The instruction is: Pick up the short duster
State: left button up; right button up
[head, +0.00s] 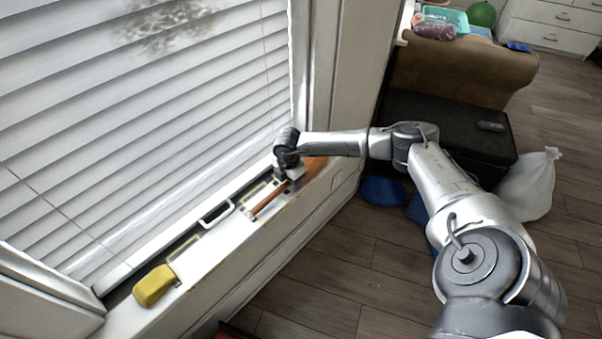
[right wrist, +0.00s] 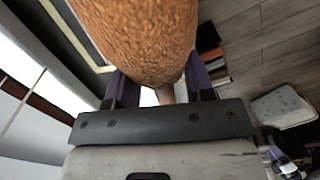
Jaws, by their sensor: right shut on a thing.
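The short duster shows in the head view as an orange-brown head (head: 315,167) at the far end of the window sill, just right of my right gripper (head: 289,178). In the right wrist view its fuzzy brown head (right wrist: 140,40) fills the upper middle. A pale handle part (right wrist: 166,93) runs down between the two fingers of my right gripper (right wrist: 160,92). The right gripper is shut on the duster, low over the sill; I cannot tell whether the duster still touches it. A brown strip (head: 268,200) lies left of the gripper, perhaps the handle. My left gripper is out of view.
The white sill (head: 232,243) runs below the blinds (head: 130,120). A black box (head: 445,125), white bag (head: 528,185) and blue items (head: 381,190) are right. Floor (head: 340,270) is open.

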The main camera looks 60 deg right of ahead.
jog(key=shift+c, duration=1.3)
jog(key=shift+r, duration=0.1)
jog(key=shift+r+p, duration=0.3)
jog(key=shift+r, duration=0.25)
jog(key=r, duration=0.1)
jog(key=r+p, duration=0.1)
jog(key=r, duration=0.1)
jog(key=shift+s+d+r, duration=0.1)
jog(key=shift+s+r, duration=0.1)
jog(key=shift+r, duration=0.05)
jog(key=s+d+r+p, duration=0.2)
jog(key=s+r, duration=0.4)
jog(key=s, duration=0.5)
jog(key=shift+r+p, duration=0.15)
jog(key=shift+p, duration=0.4)
